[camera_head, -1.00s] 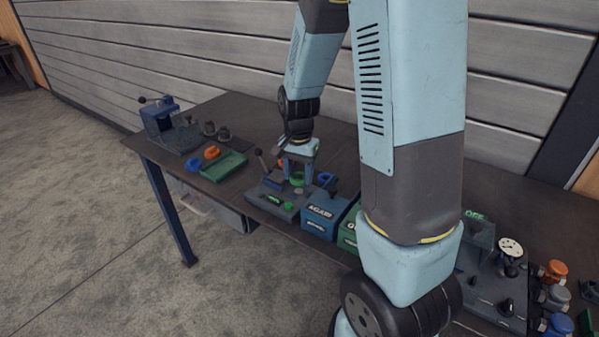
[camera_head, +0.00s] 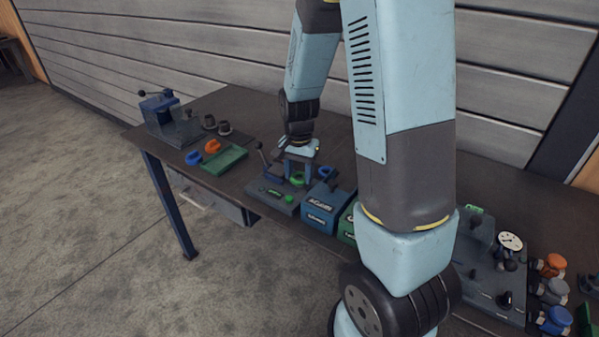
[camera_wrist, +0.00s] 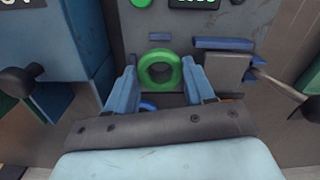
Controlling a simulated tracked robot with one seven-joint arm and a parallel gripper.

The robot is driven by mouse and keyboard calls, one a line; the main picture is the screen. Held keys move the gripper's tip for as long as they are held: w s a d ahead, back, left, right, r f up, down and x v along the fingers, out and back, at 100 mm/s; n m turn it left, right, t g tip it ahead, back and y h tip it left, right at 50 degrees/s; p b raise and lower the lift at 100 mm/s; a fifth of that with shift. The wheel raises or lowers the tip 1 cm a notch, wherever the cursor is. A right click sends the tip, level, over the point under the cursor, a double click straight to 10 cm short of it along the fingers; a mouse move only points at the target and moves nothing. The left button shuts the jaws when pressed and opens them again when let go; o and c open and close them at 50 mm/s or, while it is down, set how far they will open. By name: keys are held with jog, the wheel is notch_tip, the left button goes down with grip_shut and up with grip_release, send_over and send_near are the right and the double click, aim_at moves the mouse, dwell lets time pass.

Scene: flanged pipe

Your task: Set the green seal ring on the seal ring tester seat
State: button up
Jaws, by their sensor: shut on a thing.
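My gripper (camera_wrist: 162,80) is shut on the green seal ring (camera_wrist: 160,69), with one blue finger on each side of it. In the head view the ring (camera_head: 298,178) shows between the fingers, over or on the seal ring tester (camera_head: 265,193). The tester is a grey block with a lever, a green display and a green button. The seat is hidden by the ring and gripper, and I cannot tell whether the ring touches it.
Blue and green boxes (camera_head: 322,208) stand close to the tester's right. A green tray (camera_head: 224,160), orange and blue rings and a vise (camera_head: 165,117) are at the left. The tester's lever (camera_head: 265,157) stands beside my gripper.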

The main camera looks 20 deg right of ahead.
jog(key=shift+f, duration=0.5)
dwell(0.3)
jog(key=o, duration=1.1)
jog(key=shift+c, duration=0.2)
jog(key=shift+o, duration=1)
jog(key=shift+r, duration=0.1)
